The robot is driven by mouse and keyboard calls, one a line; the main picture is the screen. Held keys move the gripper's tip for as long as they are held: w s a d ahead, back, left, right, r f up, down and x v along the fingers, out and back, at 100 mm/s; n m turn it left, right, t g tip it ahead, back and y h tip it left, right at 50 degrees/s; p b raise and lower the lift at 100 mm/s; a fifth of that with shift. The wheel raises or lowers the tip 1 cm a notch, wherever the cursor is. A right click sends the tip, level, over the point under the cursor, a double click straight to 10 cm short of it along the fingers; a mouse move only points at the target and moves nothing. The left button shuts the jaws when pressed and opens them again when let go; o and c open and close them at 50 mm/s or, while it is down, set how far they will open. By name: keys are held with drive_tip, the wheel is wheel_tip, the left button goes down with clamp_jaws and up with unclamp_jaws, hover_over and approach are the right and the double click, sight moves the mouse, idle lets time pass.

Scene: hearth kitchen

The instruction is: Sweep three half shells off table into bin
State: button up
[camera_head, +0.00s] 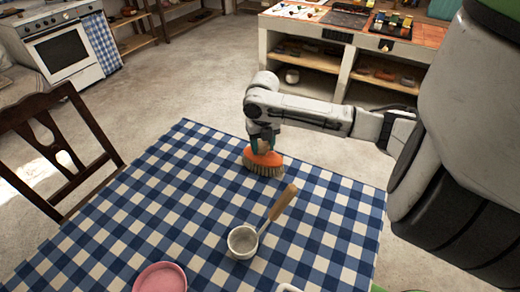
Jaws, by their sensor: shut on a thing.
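My gripper (262,145) is shut on an orange brush (266,159) with pale bristles. It holds the brush bristles down at the far part of the table (200,150), which has a blue and white checked cloth. I cannot tell whether the bristles touch the cloth. I cannot make out any half shells; the brush and arm hide part of the table's far edge. No bin is clearly visible, only a small green sliver at the bottom right beside the table.
A white pan (241,243) with a wooden handle stands mid-table, nearer than the brush. A pink bowl (160,279) sits at the near edge. A dark wooden chair (62,150) stands at the left.

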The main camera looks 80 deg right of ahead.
drive_tip(key=shift+s+d+b, duration=0.25)
drive_tip(key=shift+d+b, duration=0.05)
drive_tip(key=shift+d, duration=0.8)
drive_tip(key=shift+s+d+b, duration=0.3)
drive_tip(key=shift+d, duration=0.85)
drive_tip(key=shift+s+d+b, duration=0.25)
drive_tip(key=shift+d+b, duration=0.05)
drive_tip(key=shift+d, duration=0.8)
wheel_tip(320, 180, up, 7)
drive_tip(key=p, duration=0.5)
drive_tip(key=shift+f+p, duration=0.15)
drive_tip(key=shift+p, duration=0.15)
